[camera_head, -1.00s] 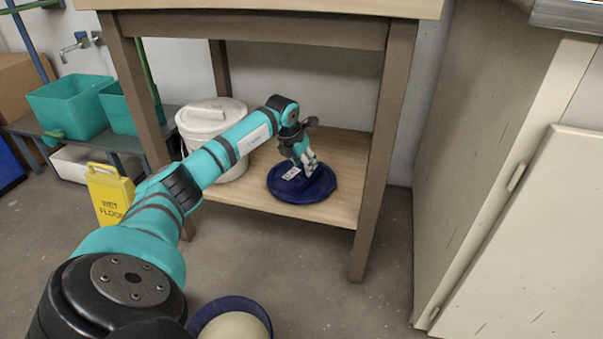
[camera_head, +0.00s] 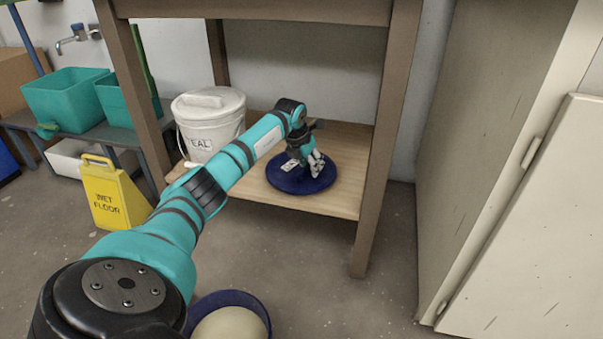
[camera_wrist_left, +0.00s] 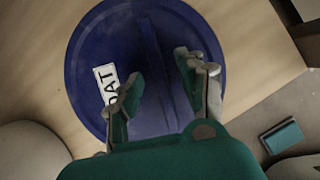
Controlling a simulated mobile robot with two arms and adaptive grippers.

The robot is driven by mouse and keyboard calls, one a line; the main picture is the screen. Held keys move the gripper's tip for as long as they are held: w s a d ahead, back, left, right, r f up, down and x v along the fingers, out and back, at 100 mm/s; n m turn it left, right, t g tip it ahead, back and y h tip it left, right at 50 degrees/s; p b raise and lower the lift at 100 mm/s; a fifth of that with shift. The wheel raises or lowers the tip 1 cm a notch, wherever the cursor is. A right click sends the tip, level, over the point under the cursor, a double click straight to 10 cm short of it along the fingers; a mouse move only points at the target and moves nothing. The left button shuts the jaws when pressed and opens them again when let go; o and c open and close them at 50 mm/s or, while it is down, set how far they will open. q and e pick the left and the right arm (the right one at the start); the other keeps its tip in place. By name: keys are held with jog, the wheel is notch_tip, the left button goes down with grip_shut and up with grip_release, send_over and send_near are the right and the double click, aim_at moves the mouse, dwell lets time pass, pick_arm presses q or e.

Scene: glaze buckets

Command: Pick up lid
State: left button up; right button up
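A round blue lid (camera_head: 280,179) with a white label lies flat on the wooden lower shelf. My left gripper (camera_head: 316,168) reaches down over the lid's right part. In the left wrist view the lid (camera_wrist_left: 95,55) fills the middle, with lettering ending in "OAT" on its label. A raised straight ridge (camera_wrist_left: 153,55) runs across the lid. My left gripper's fingers (camera_wrist_left: 160,80) are apart, one on each side of the ridge, and nothing is clamped. Contact between fingertips and lid cannot be told. My right gripper is not in view.
A white lidded bucket (camera_head: 208,108) stands left of the lid on the shelf (camera_head: 335,203). Wooden table legs (camera_head: 377,160) frame the shelf. An open blue bucket (camera_head: 262,302) with pale contents is on the floor. A yellow wet-floor sign (camera_head: 108,195) stands left; a cabinet (camera_head: 480,150) stands right.

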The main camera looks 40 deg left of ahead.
pick_arm(q)
jog(key=shift+f, duration=0.1)
dwell(0.3)
jog(key=shift+f, duration=0.1)
grip_shut()
